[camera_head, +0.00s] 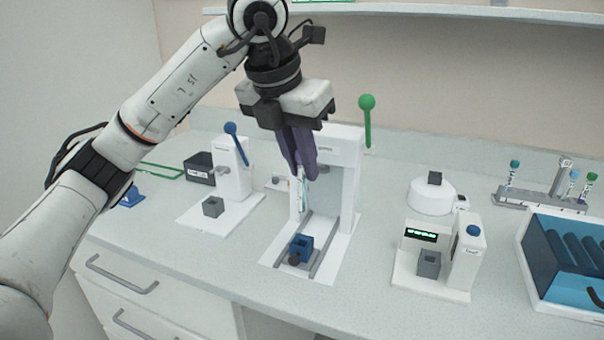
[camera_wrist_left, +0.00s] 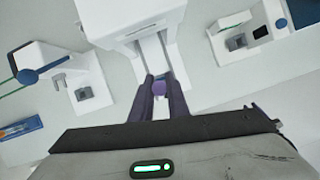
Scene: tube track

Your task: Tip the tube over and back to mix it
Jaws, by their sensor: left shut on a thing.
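My left gripper (camera_head: 304,172) points down in front of the white press-like station with the green-knobbed lever. Its purple-grey fingers are shut on a slim clear tube (camera_head: 303,192), which hangs below the fingertips, close to upright. My right gripper is not in view.
The white station (camera_head: 345,185) stands close behind the gripper. A blue-levered station (camera_head: 232,170) is to the left. A display device (camera_head: 428,262), a round white device (camera_head: 432,196), a tube rack (camera_head: 540,203) and a blue tray (camera_head: 525,240) are to the right.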

